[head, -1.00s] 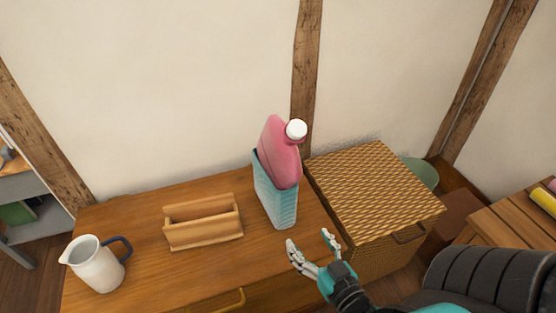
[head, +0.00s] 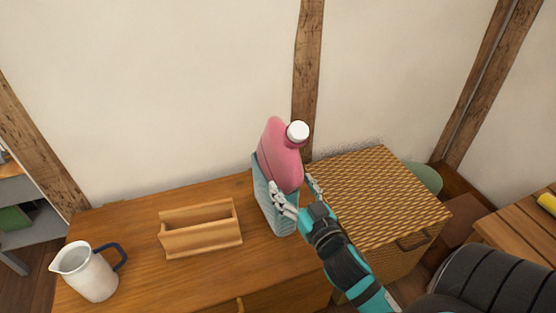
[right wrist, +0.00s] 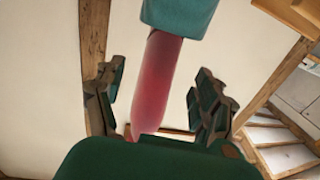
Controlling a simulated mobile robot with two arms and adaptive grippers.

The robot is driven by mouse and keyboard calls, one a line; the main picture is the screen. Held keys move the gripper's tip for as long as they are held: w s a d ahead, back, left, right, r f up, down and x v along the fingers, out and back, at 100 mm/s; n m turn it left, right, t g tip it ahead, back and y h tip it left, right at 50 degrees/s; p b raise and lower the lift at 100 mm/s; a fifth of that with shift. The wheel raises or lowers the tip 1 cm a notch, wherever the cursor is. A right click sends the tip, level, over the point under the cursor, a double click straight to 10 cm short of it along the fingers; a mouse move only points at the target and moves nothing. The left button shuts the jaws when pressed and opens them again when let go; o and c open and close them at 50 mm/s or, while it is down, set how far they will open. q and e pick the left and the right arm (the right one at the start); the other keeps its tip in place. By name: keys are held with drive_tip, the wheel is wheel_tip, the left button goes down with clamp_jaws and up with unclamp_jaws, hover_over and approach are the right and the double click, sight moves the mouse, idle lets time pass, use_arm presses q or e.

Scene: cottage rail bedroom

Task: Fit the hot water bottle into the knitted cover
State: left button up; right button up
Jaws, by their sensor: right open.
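The pink hot water bottle (head: 279,155) with its white cap (head: 298,131) stands in the light blue knitted cover (head: 265,197) on the wooden dresser. Its lower part is hidden in the cover, and its upper part sticks out above the rim, leaning slightly. My right gripper (head: 297,191) is open, with its fingers either side of the bottle just above the cover's front edge. In the right wrist view the bottle (right wrist: 158,80) shows edge-on between the spread fingers (right wrist: 160,108), with clear gaps beside it. The cover (right wrist: 180,14) is at the top there. My left gripper is not in view.
A wooden caddy (head: 200,239) and a white jug (head: 88,273) with a blue handle stand on the dresser (head: 170,284) to the left. A wicker chest (head: 375,195) stands close on the right. The wall is just behind.

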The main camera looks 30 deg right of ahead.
drive_tip(key=shift+w+d, duration=0.15)
drive_tip(key=shift+w, duration=0.5)
drive_tip(key=w, duration=0.3)
drive_tip(key=shift+w+d+b, duration=0.3)
drive_tip(key=shift+d, duration=0.05)
drive_tip(key=shift+w, duration=0.25)
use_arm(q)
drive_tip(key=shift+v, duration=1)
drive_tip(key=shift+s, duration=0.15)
use_arm(e)
drive_tip(key=shift+c, duration=0.4)
clamp_jaws()
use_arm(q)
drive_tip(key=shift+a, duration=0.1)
use_arm(e)
drive_tip(key=shift+r, duration=0.1)
